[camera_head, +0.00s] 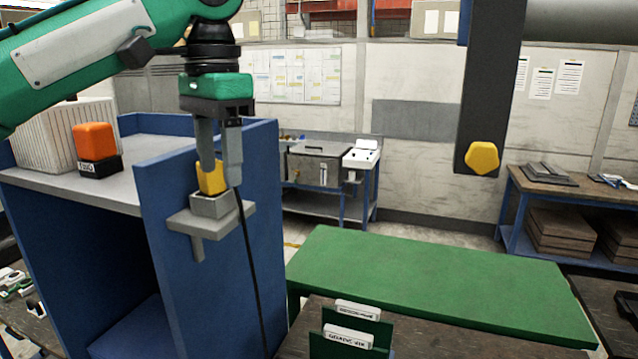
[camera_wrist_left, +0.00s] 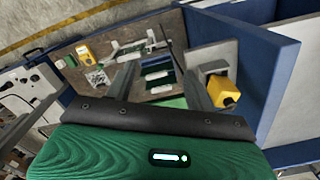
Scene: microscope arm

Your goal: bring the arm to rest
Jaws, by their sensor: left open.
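My left gripper (camera_head: 221,172) is open, pointing down beside the blue panel. Just below its fingers, a yellow piece (camera_head: 212,180) stands in a grey holder (camera_head: 206,222) on the panel's side. In the left wrist view my left gripper (camera_wrist_left: 160,62) shows its two fingers apart with nothing held. There the yellow piece (camera_wrist_left: 226,93) is just right of the right finger, seemingly outside the jaws; whether it touches is unclear. A dark upright post (camera_head: 490,85) with a yellow knob (camera_head: 482,157) hangs at the right in the head view. My right gripper is not in view.
A blue cabinet (camera_head: 262,200) stands at the left, with an orange block (camera_head: 95,142) on a black base on its grey top. A black cable (camera_head: 250,265) hangs down past the holder. A green mat (camera_head: 430,290) lies bare at the front right. Green card holders (camera_head: 357,330) stand in front.

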